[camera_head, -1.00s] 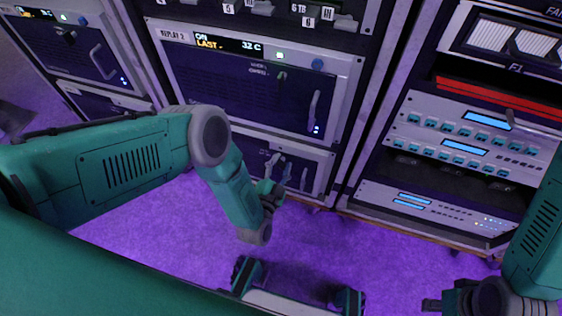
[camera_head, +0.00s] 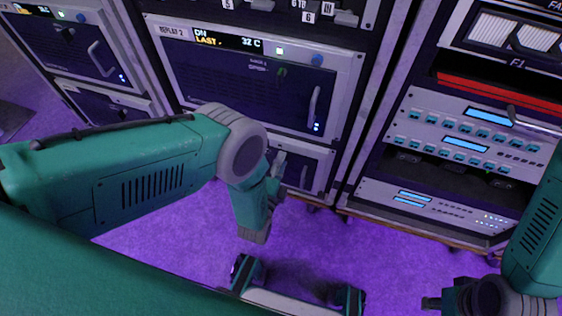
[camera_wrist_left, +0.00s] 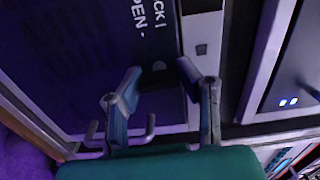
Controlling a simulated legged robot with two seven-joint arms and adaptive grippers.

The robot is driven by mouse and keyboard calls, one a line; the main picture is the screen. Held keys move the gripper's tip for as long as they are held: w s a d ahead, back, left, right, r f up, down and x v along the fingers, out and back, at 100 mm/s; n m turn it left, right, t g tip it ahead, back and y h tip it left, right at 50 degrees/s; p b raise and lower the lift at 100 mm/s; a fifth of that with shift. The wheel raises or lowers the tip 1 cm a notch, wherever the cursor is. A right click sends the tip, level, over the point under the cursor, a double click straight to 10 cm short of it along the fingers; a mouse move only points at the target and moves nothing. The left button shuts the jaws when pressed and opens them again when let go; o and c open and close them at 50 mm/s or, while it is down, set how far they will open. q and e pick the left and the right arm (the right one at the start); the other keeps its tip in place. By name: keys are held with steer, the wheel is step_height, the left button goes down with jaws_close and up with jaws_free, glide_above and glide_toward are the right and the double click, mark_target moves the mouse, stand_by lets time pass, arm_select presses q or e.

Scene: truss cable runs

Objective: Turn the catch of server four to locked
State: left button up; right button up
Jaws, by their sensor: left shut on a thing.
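In the head view my left gripper (camera_head: 277,163) reaches down to the front of the lower unit (camera_head: 308,170), below the server marked REPLAY 2 (camera_head: 240,88). My arm hides much of that front. In the left wrist view the two fingers of the gripper (camera_wrist_left: 160,72) stand either side of a dark piece (camera_wrist_left: 161,103), apparently the catch, and are shut on it. Sideways lettering ending in "CK" and "PEN" (camera_wrist_left: 150,20) lies just beyond the fingertips. The catch angle is not clear. My right gripper (camera_head: 440,302) is low at the right, away from the racks, its fingers unclear.
REPLAY 2 has its own small catch (camera_head: 282,73), a handle (camera_head: 314,106) and a blue button (camera_head: 317,59). Another rack (camera_head: 75,40) stands left. A rack with patch panels (camera_head: 465,135) stands right.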

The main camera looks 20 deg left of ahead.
arm_select(q)
steer(key=shift+s+d+f+m, duration=0.2)
steer(key=shift+d+m, duration=0.05)
steer(key=shift+m, duration=0.05)
stand_by(0.4)
steer(key=o, duration=1.2)
steer(key=shift+w, duration=0.1)
steer(key=shift+r, duration=0.1)
steer(key=shift+r, duration=0.1)
